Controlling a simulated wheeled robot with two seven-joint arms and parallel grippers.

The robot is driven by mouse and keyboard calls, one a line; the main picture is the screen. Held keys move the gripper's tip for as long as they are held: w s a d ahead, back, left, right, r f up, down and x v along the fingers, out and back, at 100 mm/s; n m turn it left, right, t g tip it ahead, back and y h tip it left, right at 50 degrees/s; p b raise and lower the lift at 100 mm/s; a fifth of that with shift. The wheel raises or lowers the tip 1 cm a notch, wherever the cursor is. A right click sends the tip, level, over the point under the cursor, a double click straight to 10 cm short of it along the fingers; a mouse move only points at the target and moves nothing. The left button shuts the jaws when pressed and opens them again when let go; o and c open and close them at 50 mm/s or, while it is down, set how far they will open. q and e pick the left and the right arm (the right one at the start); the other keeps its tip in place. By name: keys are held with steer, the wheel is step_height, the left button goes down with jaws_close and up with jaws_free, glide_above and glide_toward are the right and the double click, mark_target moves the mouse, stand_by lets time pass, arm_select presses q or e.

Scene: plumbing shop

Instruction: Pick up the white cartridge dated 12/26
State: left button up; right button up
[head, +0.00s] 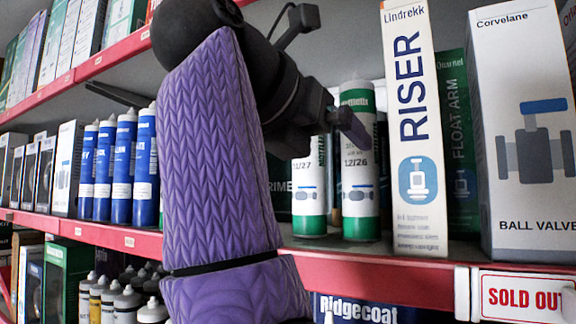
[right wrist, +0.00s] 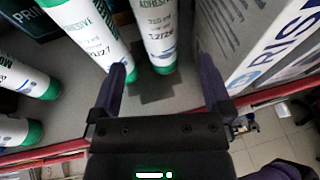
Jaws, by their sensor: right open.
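The white cartridge dated 12/26 (head: 360,205) stands upright on the shelf, with a green base and a green band near its top. It also shows in the right wrist view (right wrist: 155,38), just beyond the fingertips. A similar cartridge dated 11/27 (head: 308,195) stands left of it and also shows in the right wrist view (right wrist: 92,38). My right gripper (head: 347,124) is in front of the cartridges' upper parts and hides some of them. In the right wrist view its fingers (right wrist: 166,82) are open with nothing between them. My left gripper is not in view.
The tall RISER box (head: 414,140) stands close to the right of the 12/26 cartridge. Further right is a ball valve box (head: 525,130). Blue cartridges (head: 122,170) stand to the left. The red shelf edge (head: 380,279) runs in front, and another shelf is above.

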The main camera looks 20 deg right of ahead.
mark_target(351, 162)
steer(key=p+x, duration=0.1)
steer(key=x, duration=0.8)
steer(key=shift+w+d, duration=0.25)
steer(key=shift+w, duration=0.05)
steer(key=shift+s+a, duration=0.15)
steer(key=shift+c, duration=1.2)
jaws_close()
